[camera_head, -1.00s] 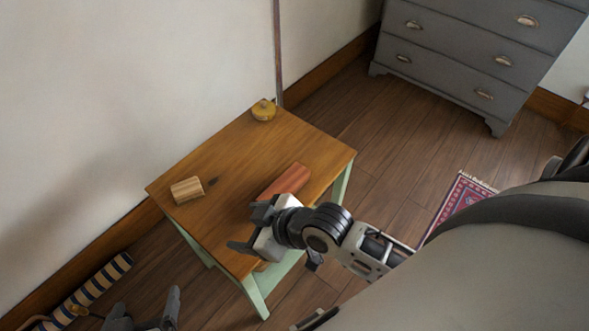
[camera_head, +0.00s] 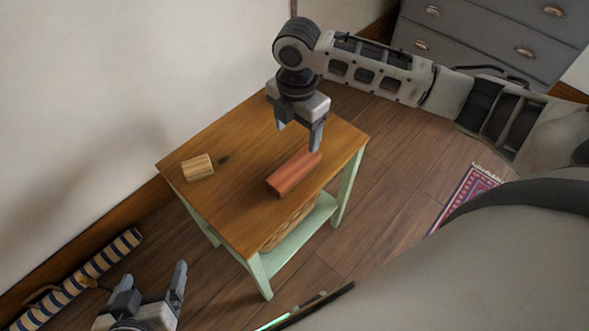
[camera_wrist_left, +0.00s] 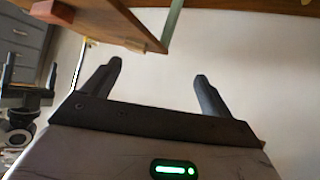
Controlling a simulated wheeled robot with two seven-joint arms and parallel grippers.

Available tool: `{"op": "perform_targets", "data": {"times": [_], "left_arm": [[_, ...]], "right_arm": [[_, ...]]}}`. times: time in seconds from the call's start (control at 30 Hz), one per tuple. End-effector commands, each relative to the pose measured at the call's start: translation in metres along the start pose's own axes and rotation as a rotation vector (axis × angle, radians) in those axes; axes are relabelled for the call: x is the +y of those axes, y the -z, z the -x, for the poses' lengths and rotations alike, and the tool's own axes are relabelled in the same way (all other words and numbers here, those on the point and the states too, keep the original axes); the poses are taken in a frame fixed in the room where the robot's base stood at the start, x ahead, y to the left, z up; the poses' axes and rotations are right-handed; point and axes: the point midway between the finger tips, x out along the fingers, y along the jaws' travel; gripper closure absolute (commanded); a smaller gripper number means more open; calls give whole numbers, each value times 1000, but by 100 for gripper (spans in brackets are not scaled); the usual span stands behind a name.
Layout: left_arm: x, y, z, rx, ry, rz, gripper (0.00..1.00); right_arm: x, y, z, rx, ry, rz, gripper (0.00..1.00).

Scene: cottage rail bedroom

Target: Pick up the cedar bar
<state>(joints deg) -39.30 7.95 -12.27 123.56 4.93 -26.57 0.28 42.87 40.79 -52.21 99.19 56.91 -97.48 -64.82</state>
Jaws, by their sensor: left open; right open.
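The cedar bar, a reddish-brown block (camera_head: 291,175), lies flat on the wooden table top (camera_head: 235,205), near its right front edge. My right gripper (camera_head: 298,137) is open, pointing down above the table, at the bar's far end; its right fingertip looks close to that end, but I cannot tell whether it touches. My left gripper (camera_head: 150,281) is open and empty, low in front of the table and to its left. Its two fingers also show apart and empty in the left wrist view (camera_wrist_left: 158,75).
A pale striped wood block (camera_head: 197,167) lies on the table's left part. A woven basket (camera_head: 285,227) sits on the green lower shelf (camera_head: 300,245). A blue-and-white striped roll (camera_head: 80,277) lies by the wall. A grey dresser (camera_head: 490,35) stands behind.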

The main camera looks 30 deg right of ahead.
Motion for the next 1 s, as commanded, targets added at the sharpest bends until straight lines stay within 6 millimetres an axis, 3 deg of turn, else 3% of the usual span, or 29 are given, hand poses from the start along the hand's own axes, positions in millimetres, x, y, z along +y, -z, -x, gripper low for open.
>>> {"op": "perform_targets", "data": {"times": [0.1,0.3,0.57,0.83,1.0], "left_arm": [[0,-2,-2,4,-2,5,15],[1,-5,-3,6,-6,14,15],[2,-8,-3,4,-8,20,15],[2,-6,-5,19,-13,30,15],[2,-4,-4,24,-14,31,15]], "right_arm": [[-1,1,-31,2,3,-1,29],[0,1,-67,3,1,-1,29],[2,1,-86,2,-2,-2,29],[6,0,-125,2,0,-2,29],[7,0,-132,2,-3,-1,29]]}}
